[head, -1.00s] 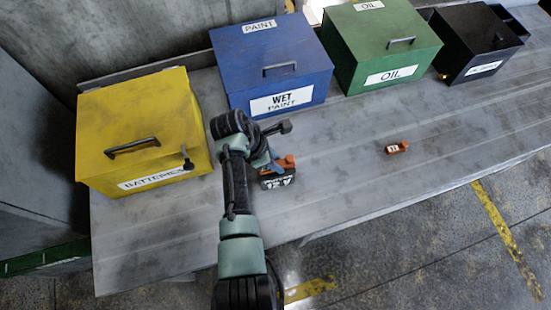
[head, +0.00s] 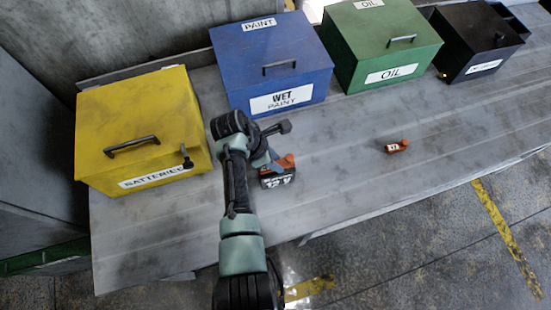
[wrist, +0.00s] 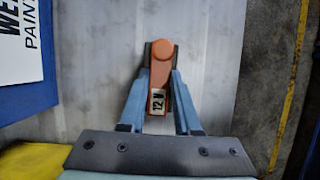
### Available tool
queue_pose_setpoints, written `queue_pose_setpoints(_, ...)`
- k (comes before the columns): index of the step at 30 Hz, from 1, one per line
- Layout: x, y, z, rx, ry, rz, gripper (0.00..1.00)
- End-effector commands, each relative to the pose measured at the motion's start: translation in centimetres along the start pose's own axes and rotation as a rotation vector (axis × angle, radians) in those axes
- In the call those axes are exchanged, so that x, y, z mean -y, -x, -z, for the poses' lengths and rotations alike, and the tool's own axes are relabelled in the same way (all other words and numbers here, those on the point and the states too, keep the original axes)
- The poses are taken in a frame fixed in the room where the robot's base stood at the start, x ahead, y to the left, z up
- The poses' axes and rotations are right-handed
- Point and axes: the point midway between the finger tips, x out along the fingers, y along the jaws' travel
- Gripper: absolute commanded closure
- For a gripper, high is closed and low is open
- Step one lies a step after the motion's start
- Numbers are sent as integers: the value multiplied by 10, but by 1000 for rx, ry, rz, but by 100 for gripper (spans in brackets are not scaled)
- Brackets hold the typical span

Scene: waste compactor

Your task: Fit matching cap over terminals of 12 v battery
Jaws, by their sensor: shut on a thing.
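The 12 V battery (head: 278,180), a dark block with a white 12 V label, stands on the grey bench in front of the blue box. An orange cap (head: 284,162) shows at its top in the head view. My gripper (wrist: 162,75) is shut on this cap, its blue fingers on both sides. In the wrist view the cap (wrist: 164,54) has a rounded far end and a 12 V label. The terminals are hidden, and I cannot tell whether the cap is fully seated. Another orange cap (head: 397,146) lies apart on the bench at right, its label too small to read.
A yellow batteries box (head: 140,115), a blue wet paint box (head: 270,60), a green oil box (head: 380,45) and a black box (head: 478,40) line the back of the bench (head: 340,190). The bench is clear between the battery and the loose cap.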

Motion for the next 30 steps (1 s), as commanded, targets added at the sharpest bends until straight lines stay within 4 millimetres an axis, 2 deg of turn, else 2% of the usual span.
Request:
queue_pose_setpoints(25, 0, -2, 1, 0, 0, 0, 100)
queue_pose_setpoints(26, 0, -2, 1, 0, 0, 0, 67)
queue_pose_setpoints(30, 0, -2, 1, 0, 0, 0, 42)
